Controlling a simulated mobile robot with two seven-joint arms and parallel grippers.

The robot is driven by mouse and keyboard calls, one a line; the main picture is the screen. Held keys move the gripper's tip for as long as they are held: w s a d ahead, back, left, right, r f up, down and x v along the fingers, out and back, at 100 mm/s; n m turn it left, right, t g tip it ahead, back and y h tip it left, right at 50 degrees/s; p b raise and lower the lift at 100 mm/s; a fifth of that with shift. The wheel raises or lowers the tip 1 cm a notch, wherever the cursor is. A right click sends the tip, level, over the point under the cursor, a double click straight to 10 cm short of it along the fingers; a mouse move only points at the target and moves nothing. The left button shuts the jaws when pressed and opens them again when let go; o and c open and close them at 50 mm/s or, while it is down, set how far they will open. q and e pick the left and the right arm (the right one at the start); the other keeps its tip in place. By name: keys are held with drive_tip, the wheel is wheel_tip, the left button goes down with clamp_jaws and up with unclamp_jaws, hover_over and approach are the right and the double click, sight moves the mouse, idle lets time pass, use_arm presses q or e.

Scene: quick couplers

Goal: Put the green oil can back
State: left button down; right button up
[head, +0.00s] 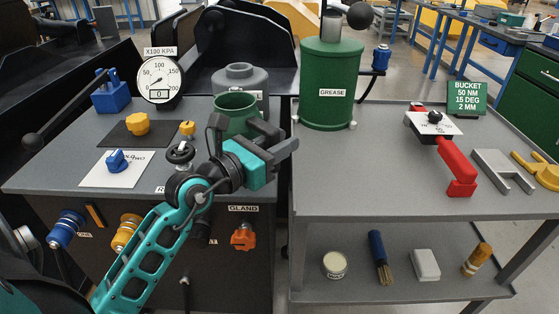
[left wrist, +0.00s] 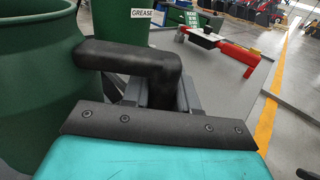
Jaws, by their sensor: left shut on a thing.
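The green oil can (head: 238,108), an open-topped green cylinder, is at the right end of the left bench in the head view. In the left wrist view the can (left wrist: 30,75) fills the left edge, with its dark handle (left wrist: 125,55) reaching to the right. My left gripper (head: 272,142) is shut on that handle, beside the can's body. The arm hides the can's lower part and base, so I cannot tell whether it touches the bench. My right gripper is not in view.
A grey round-topped part (head: 239,74) stands just behind the can. The green grease drum (head: 331,85) stands close by on the right cart. A pressure gauge (head: 158,79), yellow knobs and a blue valve occupy the left bench. The cart's front middle (head: 360,180) is clear.

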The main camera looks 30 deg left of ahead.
use_arm(q)
drive_tip(key=shift+f+b, duration=0.4)
drive_tip(key=shift+f, duration=1)
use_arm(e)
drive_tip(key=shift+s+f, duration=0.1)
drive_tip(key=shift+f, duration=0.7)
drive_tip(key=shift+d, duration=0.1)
use_arm(q)
drive_tip(key=shift+f, duration=0.15)
drive_tip(key=c, duration=0.9)
unclamp_jaws()
drive_tip(key=shift+f, duration=0.1)
